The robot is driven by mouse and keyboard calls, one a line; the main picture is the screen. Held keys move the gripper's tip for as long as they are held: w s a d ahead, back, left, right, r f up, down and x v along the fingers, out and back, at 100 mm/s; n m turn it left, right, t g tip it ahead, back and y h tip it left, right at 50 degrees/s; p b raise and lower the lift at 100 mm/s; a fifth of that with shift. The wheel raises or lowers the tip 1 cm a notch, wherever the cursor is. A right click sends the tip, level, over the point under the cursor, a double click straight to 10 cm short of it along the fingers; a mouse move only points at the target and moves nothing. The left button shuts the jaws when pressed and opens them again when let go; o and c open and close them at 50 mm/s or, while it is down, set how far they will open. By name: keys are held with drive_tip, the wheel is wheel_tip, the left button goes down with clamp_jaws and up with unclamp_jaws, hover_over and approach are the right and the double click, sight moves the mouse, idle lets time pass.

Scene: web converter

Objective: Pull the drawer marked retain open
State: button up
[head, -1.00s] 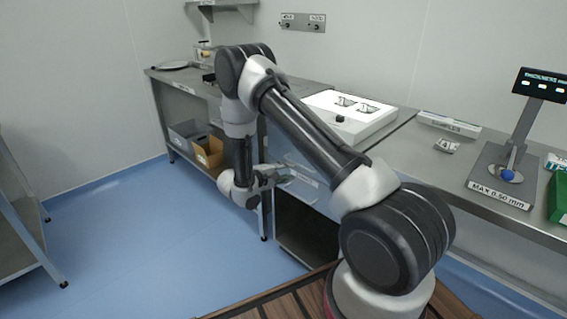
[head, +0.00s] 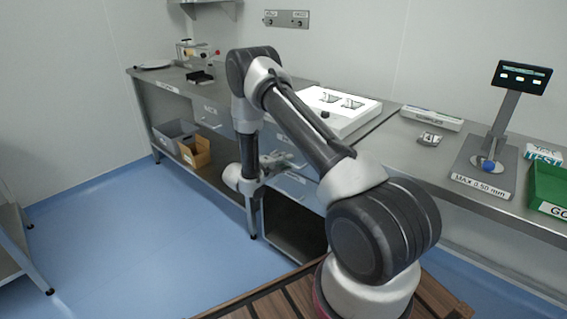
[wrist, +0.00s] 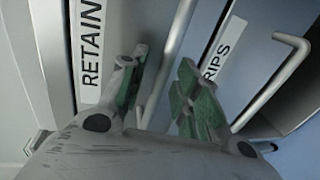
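The drawer marked RETAIN (wrist: 112,12) fills the upper left of the wrist view, its white label (wrist: 91,45) reading along the front. A pale bar handle (wrist: 179,25) beside that label runs between the two green-padded fingers of my gripper (wrist: 161,62). The fingers stand apart on either side of the bar, and I see no firm contact. In the head view my gripper (head: 274,160) is at the drawer fronts under the bench, which my arm partly covers. The drawer looks closed.
A neighbouring drawer with a partly hidden label ending in RIPS (wrist: 222,48) has its own bar handle (wrist: 272,82) close to my right finger. An open cabinet (head: 295,230) lies below. Grey (head: 172,133) and brown (head: 195,152) bins sit on the left shelf. The blue floor ahead is clear.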

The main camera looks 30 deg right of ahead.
clamp_jaws()
drive_tip(key=f+v, duration=0.3)
drive_tip(key=v, duration=1.3)
drive_tip(key=a+f+v, duration=0.1)
drive_tip(key=f+v, duration=0.2)
drive_tip(key=v, duration=1.3)
drive_tip(key=a+f+v, duration=0.1)
drive_tip(key=f+v, duration=0.3)
drive_tip(key=v, duration=1.2)
drive_tip(key=shift+s, duration=0.25)
unclamp_jaws()
